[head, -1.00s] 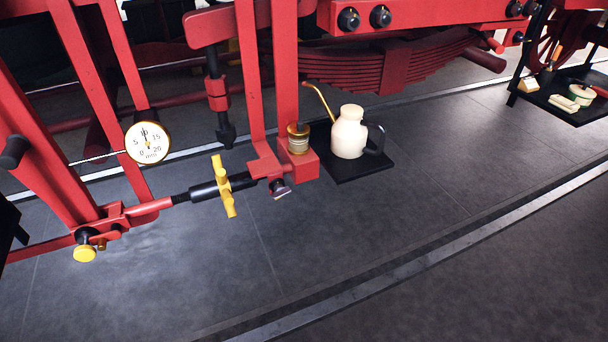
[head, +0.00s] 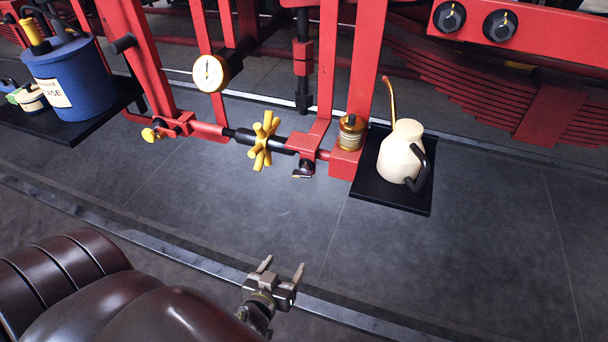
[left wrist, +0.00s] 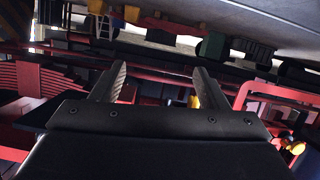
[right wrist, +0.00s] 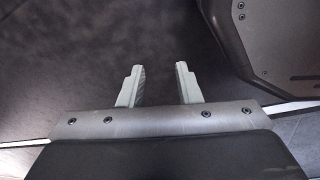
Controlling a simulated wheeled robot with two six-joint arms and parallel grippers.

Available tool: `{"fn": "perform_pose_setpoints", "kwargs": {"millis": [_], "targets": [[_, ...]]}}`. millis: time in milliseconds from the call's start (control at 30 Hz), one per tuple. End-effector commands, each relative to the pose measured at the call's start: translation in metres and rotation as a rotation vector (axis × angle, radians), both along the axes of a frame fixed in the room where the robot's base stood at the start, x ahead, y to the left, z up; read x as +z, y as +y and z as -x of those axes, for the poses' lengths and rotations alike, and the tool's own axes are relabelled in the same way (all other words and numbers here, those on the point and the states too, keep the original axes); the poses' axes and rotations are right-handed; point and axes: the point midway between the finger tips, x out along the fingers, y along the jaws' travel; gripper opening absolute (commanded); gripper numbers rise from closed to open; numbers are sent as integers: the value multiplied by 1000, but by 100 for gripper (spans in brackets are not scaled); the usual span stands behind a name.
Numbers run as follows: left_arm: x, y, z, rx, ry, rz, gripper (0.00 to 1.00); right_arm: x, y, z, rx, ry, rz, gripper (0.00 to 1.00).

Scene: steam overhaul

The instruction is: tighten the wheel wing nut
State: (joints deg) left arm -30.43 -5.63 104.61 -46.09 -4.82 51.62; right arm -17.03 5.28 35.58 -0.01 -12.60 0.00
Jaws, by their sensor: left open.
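A yellow spoked piece (head: 263,140) sits on the dark-and-red rod in the head view. A small dark and silver piece (head: 303,170) hangs under the red bracket to its right, and a small yellow knob (head: 151,134) is at the rod's left end. I cannot tell for certain which is the wheel wing nut. My left gripper (head: 282,268) is open and empty, below and apart from the rod; its spread fingers also show in the left wrist view (left wrist: 158,88). My right gripper (right wrist: 160,85) is open and empty over dark floor.
A round dial gauge (head: 210,73) is above the rod. A cream oil can (head: 401,152) stands on a black tray (head: 402,201) at right. A blue tin (head: 70,78) stands on another black tray (head: 70,130) at left. Open floor lies before the rod.

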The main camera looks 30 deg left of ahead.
Motion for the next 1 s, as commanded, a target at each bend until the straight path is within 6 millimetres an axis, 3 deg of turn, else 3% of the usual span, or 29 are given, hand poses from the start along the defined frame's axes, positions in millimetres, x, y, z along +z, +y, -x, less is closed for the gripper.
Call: {"fn": "perform_pose_setpoints", "kwargs": {"millis": [33,100,200,300,400,567,1000], "targets": [[31,2,-3,12,-70,-1,68,-1,1,1,-1,1,-1,31],[68,4,-6,26,-151,-1,68,-2,3,1,-2,2,-3,31],[109,6,-6,40,-240,-1,68,-3,8,3,-4,4,-10,31],[136,8,-4,47,-297,-2,68,-4,15,5,-8,6,-18,31],[149,8,-4,50,-324,-4,68,-4,19,6,-9,8,-23,31],[153,11,-15,48,-332,-3,68,0,16,6,-8,8,-20,31],[154,30,-87,48,-331,-4,68,19,8,3,-4,4,-10,31]]}}
